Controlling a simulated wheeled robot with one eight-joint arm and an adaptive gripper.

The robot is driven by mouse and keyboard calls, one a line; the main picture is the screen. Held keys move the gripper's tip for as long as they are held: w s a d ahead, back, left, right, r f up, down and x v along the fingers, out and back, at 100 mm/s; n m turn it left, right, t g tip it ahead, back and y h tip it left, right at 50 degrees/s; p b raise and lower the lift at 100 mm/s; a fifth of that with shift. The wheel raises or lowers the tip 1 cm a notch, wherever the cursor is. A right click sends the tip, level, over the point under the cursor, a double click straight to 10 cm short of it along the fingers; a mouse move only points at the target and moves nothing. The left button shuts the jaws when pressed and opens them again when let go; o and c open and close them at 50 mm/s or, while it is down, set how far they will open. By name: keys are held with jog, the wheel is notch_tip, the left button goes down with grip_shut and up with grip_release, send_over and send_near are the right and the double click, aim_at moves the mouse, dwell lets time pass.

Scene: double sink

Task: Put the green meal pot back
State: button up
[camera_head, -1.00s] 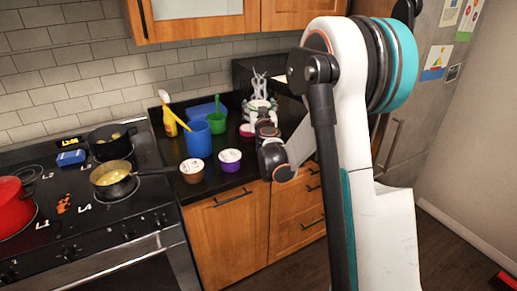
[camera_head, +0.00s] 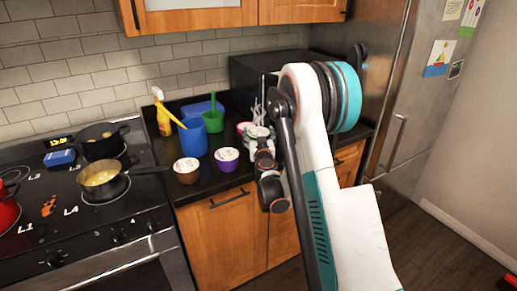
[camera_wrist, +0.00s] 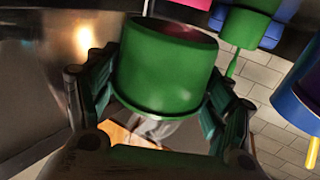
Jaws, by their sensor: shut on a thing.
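The green meal pot (camera_wrist: 165,70) is a smooth green cylinder that fills the middle of the wrist view. The end at the top of that picture is dark reddish. My gripper (camera_wrist: 158,78) is shut around it, with a finger on each side. In the head view my gripper (camera_head: 257,112) is over the right part of the counter, in front of the dark microwave. The held pot cannot be made out there, behind my arm.
On the counter (camera_head: 205,168) stand a blue cup (camera_head: 192,139), a green cup (camera_head: 212,123), a yellow spray bottle (camera_head: 163,115), a brown tub (camera_head: 187,171) and a purple tub (camera_head: 227,160). A microwave (camera_head: 270,75) is behind. Pans (camera_head: 104,180) are on the stove at left.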

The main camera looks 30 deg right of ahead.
jog(key=shift+f+b, duration=0.8)
jog(key=shift+f, duration=1.6)
jog(key=shift+r, duration=0.15)
jog(key=o, duration=1)
jog(key=shift+f, duration=0.2)
jog(key=o, duration=0.5)
jog(key=shift+c, duration=0.2)
jog(key=shift+r, duration=0.1)
